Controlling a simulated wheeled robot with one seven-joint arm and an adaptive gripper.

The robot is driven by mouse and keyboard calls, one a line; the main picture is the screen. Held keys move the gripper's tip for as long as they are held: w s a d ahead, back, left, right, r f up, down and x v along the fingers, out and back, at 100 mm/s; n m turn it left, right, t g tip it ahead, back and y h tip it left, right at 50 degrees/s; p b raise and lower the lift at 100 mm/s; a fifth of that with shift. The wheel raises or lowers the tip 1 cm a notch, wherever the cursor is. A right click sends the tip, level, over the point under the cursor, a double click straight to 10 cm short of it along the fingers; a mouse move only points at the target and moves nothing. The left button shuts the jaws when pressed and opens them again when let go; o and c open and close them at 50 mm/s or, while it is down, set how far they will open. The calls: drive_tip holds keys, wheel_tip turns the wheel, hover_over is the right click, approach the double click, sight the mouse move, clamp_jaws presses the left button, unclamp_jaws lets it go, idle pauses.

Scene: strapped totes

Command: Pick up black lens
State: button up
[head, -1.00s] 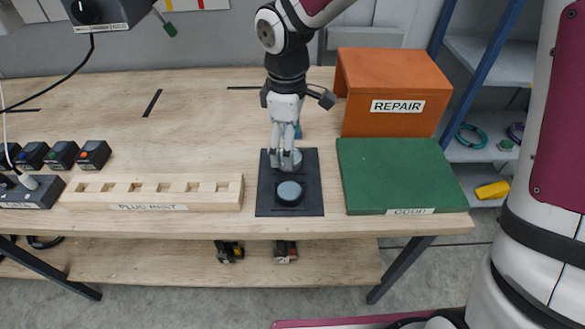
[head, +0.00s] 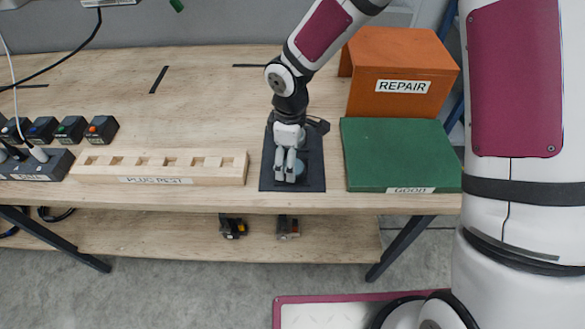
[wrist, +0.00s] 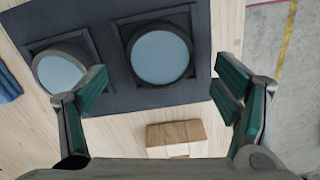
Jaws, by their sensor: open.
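In the wrist view, the black lens (wrist: 160,53) is a black-rimmed disc with a blue-grey face in a square recess of the dark mat (wrist: 107,75). A second, grey-rimmed lens (wrist: 60,70) lies left of it. My gripper (wrist: 160,90) is open and empty, its fingers spread to either side below the black lens. In the head view, my gripper (head: 285,176) is above the mat's front left part (head: 312,184). A lens (head: 299,167) partly shows behind its fingers; the other lens is hidden by my gripper.
The plug rest (head: 215,180) is a wooden block left of the mat. The green good board (head: 395,155) is close on the right, with the orange repair box (head: 400,70) behind it. Black modules (head: 102,129) stand far left. A blue object (wrist: 8,85) is at the wrist view's left edge.

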drive_tip(key=shift+f, duration=1.45)
drive_tip(key=shift+c, duration=0.2)
drive_tip(key=c, duration=1.4)
drive_tip(key=shift+o, duration=0.2)
drive_tip(key=shift+r, duration=0.1)
